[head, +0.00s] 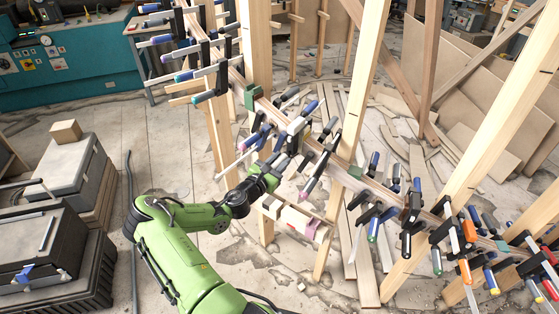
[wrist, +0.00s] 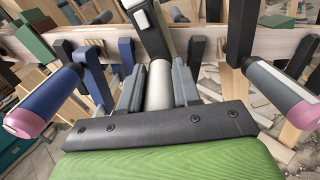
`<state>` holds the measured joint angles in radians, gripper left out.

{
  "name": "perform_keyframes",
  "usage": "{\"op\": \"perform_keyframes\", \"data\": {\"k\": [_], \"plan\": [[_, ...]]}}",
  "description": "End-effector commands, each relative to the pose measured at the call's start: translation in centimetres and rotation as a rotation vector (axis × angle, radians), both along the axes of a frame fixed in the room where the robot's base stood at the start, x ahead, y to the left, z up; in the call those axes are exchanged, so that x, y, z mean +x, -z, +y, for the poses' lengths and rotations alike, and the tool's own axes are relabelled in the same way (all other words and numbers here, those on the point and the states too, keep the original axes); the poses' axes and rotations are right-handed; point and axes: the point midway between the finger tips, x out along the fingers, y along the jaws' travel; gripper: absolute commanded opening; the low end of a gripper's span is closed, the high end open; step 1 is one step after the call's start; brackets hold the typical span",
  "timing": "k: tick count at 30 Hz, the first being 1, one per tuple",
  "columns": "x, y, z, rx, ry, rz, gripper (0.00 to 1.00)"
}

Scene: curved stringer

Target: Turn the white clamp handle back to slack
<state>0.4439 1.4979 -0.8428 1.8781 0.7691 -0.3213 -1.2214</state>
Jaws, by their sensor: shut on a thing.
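The white clamp handle (wrist: 159,85) stands upright in the middle of the wrist view, between the two grey fingers of my gripper (wrist: 158,88). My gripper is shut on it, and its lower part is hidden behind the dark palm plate. Above the handle is the clamp's dark body with a white piece (wrist: 141,14), against the wooden stringer (wrist: 215,45). In the head view my gripper (head: 274,168) is at the middle of the clamp row, and the handle in it is too small and covered to make out.
A blue handle with a pink end (wrist: 45,100) is close on the left, and a dark handle with a grey band and pink end (wrist: 280,90) close on the right. More clamps line the stringer. Wooden posts (head: 358,80) rise around it. Black cases (head: 50,240) stand left.

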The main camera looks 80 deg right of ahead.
Motion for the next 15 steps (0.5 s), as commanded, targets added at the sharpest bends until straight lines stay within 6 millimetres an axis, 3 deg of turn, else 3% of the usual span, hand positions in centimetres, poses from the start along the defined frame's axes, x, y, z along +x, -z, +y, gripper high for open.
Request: {"op": "perform_keyframes", "data": {"k": [9, 10, 14, 15], "plan": [[0.01, -0.07, -0.02, -0.003, 0.0, 0.002, 0.01], [0.01, -0.07, -0.02, -0.003, 0.0, 0.002, 0.35], [0.01, -0.05, -0.01, -0.002, 0.0, 0.001, 0.55], [0.01, -0.04, -0.01, -0.002, 0.0, 0.001, 0.56]]}}
